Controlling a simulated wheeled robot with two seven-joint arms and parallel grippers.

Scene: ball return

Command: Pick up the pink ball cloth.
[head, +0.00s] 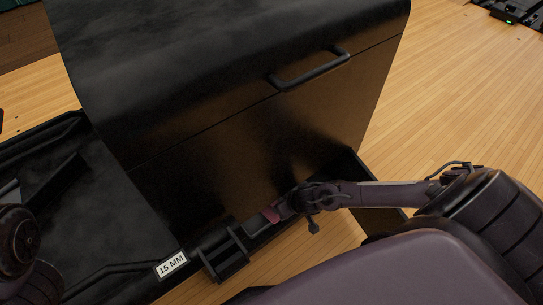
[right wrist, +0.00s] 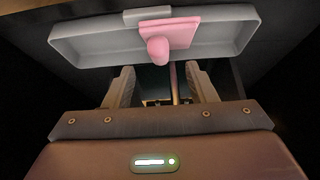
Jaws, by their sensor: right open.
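The pink ball cloth (right wrist: 168,34) hangs over the near rim of a grey tray in the right wrist view, with a rounded pink end hanging down.
The grey tray (right wrist: 90,45) spans the right wrist view. The large black machine (head: 240,120) with a bar handle (head: 310,68) stands close behind my right gripper. A black slotted holder (head: 225,257) and a "15 MM" label (head: 172,265) are to the left.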

